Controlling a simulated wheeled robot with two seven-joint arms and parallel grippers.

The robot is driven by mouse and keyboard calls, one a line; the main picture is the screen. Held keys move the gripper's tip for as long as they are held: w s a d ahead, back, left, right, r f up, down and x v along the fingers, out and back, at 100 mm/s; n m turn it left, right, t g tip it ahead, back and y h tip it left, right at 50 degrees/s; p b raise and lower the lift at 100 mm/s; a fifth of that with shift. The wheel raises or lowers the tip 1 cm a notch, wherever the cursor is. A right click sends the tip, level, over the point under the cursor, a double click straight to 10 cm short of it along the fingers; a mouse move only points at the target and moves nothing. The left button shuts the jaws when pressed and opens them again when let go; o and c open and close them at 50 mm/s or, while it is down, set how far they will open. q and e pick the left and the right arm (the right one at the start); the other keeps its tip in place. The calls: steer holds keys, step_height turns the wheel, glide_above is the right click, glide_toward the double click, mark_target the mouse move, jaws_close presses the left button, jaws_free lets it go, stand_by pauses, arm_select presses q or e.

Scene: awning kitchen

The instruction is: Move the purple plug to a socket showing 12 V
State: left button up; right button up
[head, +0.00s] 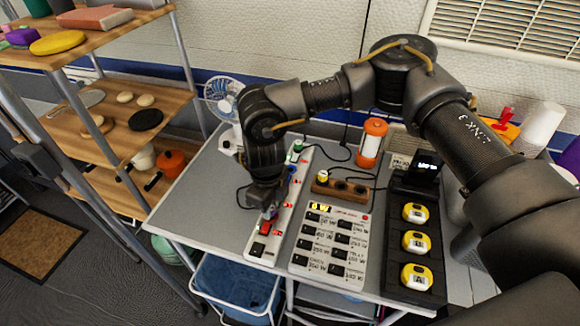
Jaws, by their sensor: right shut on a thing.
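A long white socket strip (284,222) lies lengthwise on the grey table, with small red displays along its right side. Their digits are too small to read. My right gripper (268,205) reaches down over the strip's near half and is shut on the purple plug (272,213), of which only a little shows. I cannot tell whether the plug is seated in a socket. A green plug (297,146) stands at the strip's far end, and a blue one (292,169) is nearer. My left gripper is not in view.
A white switch panel (328,247) lies right of the strip. A wooden block (345,189) with sockets, an orange-capped lantern (371,142) and a black tray (395,262) of yellow gauges stand further right. A fan (222,97) is at the back left. Shelves flank the table's left.

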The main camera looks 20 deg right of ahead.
steer(key=shift+f, duration=0.15)
steer(key=o, duration=1.3)
steer(key=shift+r+p, duration=1.95)
steer(key=shift+r, duration=1.6)
